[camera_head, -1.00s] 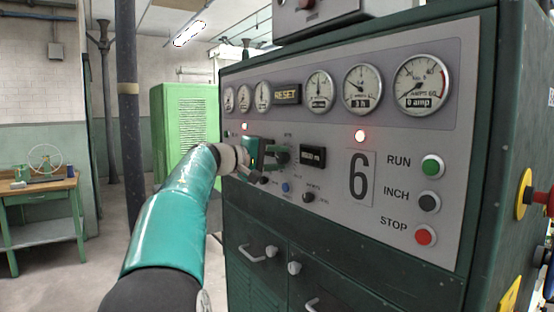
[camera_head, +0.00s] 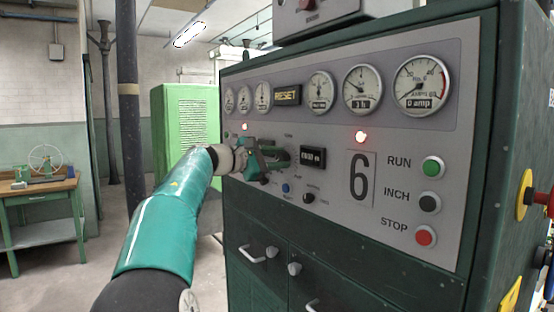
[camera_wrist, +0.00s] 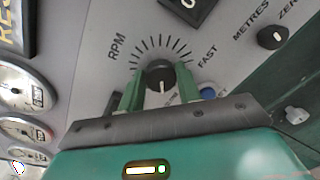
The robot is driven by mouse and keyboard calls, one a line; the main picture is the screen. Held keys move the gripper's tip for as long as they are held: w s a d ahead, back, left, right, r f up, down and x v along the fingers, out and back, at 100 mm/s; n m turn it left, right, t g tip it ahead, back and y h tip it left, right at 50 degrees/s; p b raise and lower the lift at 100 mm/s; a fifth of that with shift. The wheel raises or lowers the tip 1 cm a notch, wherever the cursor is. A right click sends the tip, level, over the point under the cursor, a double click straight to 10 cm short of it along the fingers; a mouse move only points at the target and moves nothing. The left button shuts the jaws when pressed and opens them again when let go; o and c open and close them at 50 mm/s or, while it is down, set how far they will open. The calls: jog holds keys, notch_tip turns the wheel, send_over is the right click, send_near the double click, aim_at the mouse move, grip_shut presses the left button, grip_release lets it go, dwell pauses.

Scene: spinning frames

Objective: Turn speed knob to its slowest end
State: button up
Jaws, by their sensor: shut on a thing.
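The speed knob (camera_wrist: 159,76) is a dark round knob with a short white line, seen in the wrist view on the grey panel. A fan of tick marks surrounds its upper side, with RPM printed at left and FAST at right. The white line points toward the bottom of the wrist picture, at my gripper's palm. My gripper (camera_wrist: 161,84) has one green finger on each side of the knob and is shut on it. Lettering below the knob is partly hidden by a finger. In the head view my gripper (camera_head: 282,158) is tilted at the panel and hides the knob.
A small METRES knob (camera_wrist: 272,38) and a blue button (camera_wrist: 207,93) are close by. The RUN (camera_head: 432,166), INCH (camera_head: 430,202) and STOP (camera_head: 426,236) buttons are at the right. Gauges line the panel's top. Drawer handles (camera_head: 258,254) stick out below.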

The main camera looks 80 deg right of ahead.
jog(key=shift+w+n, duration=0.1)
jog(key=shift+n, duration=0.7)
jog(key=o, duration=1)
jog(key=v, duration=1.3)
jog(key=shift+w+a, duration=0.2)
jog(key=shift+w, duration=0.05)
jog(key=shift+f, duration=0.15)
